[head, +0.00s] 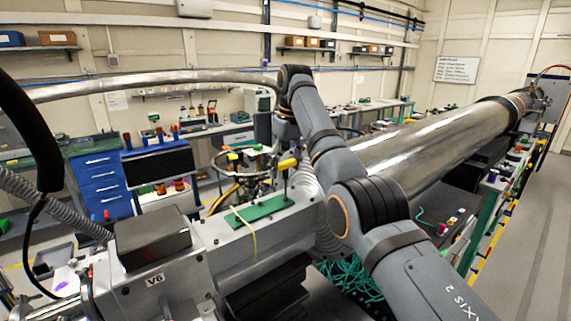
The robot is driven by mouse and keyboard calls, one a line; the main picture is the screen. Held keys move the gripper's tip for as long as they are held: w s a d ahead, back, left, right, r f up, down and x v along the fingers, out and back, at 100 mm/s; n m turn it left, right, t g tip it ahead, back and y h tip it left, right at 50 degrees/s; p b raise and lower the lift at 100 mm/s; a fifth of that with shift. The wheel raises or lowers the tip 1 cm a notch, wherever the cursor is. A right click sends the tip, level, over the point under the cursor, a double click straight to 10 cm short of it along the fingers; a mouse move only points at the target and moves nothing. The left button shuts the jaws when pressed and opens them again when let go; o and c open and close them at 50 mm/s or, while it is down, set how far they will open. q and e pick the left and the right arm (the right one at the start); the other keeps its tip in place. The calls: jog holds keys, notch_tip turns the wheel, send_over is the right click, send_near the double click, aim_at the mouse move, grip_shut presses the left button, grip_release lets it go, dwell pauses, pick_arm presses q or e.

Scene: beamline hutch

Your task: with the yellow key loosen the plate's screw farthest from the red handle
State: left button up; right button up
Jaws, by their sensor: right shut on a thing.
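My right arm comes in from the lower right and bends down at the wrist. My right gripper (286,148) is small in the picture and partly hidden by its own wrist. It is shut on the yellow key (288,163), whose yellow handle shows just below the wrist. A thin dark shaft runs down from it toward the right end of a green plate (262,211) on the grey beamline housing. I cannot tell whether its tip touches a screw. The plate's screws are too small to make out. I cannot make out the red handle. My left gripper is not in view.
A grey box (152,238) stands on the housing left of the plate. A thin yellow-green cable (248,235) hangs across the plate's front edge. A round frame (246,162) is behind the plate. A large steel pipe (430,145) runs back right. Open floor lies far right.

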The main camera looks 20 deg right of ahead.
jog(key=shift+r+n+p, duration=0.25)
jog(key=shift+n+p, duration=0.35)
jog(key=shift+n, duration=0.4)
jog(key=shift+n+p, duration=0.3)
jog(key=shift+n, duration=0.4)
jog(key=shift+f+n, duration=0.25)
jog(key=shift+n, duration=0.05)
jog(key=shift+r, duration=0.1)
jog(key=shift+r+p, duration=1.95)
jog(key=shift+p, duration=0.1)
jog(key=shift+f, duration=0.1)
